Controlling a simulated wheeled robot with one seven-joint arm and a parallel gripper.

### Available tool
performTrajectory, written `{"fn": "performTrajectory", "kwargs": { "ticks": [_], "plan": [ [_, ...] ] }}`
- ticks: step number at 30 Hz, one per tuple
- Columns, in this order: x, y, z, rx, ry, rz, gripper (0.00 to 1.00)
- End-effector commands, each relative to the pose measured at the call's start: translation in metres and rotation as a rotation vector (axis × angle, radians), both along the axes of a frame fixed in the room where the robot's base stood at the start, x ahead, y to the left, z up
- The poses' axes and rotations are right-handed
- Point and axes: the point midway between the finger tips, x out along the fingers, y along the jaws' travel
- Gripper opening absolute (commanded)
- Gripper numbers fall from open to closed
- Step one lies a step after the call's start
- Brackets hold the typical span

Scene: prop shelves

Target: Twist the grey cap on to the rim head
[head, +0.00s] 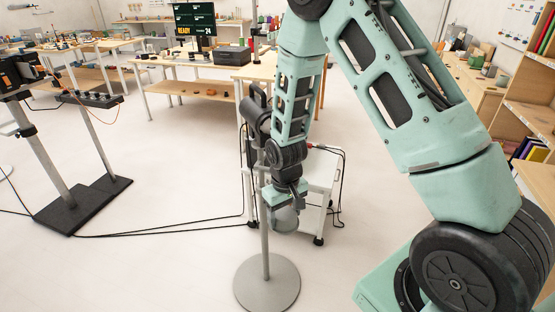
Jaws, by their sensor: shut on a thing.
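My gripper (287,203) points down in the middle of the head view, in front of a white cart. It is shut on the grey cap (285,220), a rounded grey piece hanging under the fingers. A dark grey lamp-like head (257,114), which looks like the rim head, sits on a grey pole with a round base (267,286). The head is above and left of my gripper, partly hidden by my arm. The cap is apart from this head. The head's opening cannot be made out.
The white cart (319,172) with cables stands just behind my gripper. Another stand with a black base (83,205) is at left, and cables cross the floor. Workbenches (205,88) line the back; shelves (530,115) stand at right. The floor at front left is clear.

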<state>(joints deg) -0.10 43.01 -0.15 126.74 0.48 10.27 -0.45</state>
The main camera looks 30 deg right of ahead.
Motion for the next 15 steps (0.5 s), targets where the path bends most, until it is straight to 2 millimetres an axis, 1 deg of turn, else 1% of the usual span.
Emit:
{"fn": "performTrajectory", "kwargs": {
  "ticks": [1,5,10,13,15],
  "plan": [
    [0.001,0.000,-0.005,0.000,-0.002,0.000,0.38],
    [0.005,-0.001,-0.011,-0.011,-0.012,0.011,0.38],
    [0.026,-0.009,-0.017,-0.073,-0.077,0.068,0.38],
    [0.040,-0.015,-0.018,-0.126,-0.135,0.118,0.38],
    [0.049,-0.020,-0.015,-0.161,-0.180,0.150,0.38]
  ]
}}
